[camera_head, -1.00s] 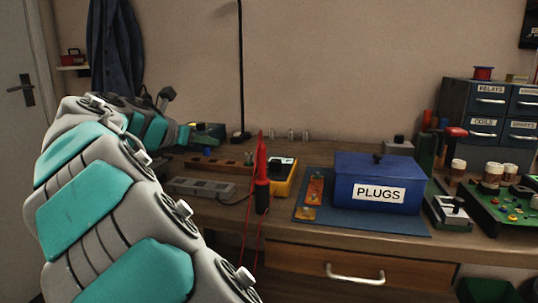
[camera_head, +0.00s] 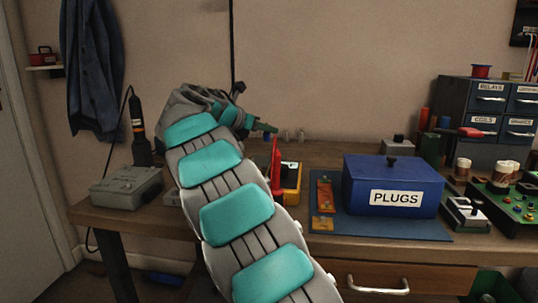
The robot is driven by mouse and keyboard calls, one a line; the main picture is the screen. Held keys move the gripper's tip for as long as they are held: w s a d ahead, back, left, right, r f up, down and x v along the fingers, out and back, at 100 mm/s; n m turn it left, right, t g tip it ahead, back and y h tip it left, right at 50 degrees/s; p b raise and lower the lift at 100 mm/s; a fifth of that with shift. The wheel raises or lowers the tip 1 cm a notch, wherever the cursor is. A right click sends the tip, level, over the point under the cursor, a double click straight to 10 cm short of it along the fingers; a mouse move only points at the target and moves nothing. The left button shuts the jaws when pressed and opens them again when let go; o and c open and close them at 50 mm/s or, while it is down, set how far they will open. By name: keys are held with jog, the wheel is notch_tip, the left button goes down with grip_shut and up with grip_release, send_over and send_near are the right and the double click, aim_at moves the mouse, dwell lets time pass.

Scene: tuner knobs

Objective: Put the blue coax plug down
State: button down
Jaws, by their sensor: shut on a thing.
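My arm reaches up over the left half of the workbench, and its end with my gripper (camera_head: 265,127) is near the back of the bench, pointing right. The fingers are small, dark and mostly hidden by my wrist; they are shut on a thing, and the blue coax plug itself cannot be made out. The blue box labelled PLUGS (camera_head: 362,200) stands with its lid on a blue mat (camera_head: 400,230), right of and nearer than my gripper.
A red probe (camera_head: 277,165) stands upright before a yellow meter (camera_head: 292,190), close to my arm. A grey soldering station (camera_head: 127,188) is at left. Drawers (camera_head: 487,105) and a green circuit board (camera_head: 505,205) are at right.

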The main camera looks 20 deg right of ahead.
aim_at(267, 161)
jog(key=shift+f+b, duration=0.45)
jog(key=shift+f, duration=2.65)
jog(key=c, duration=0.7)
grip_release()
jog(key=shift+f, duration=0.15)
jog(key=v, duration=1.2)
jog(key=shift+p, duration=0.35)
jog(key=shift+a, duration=0.1)
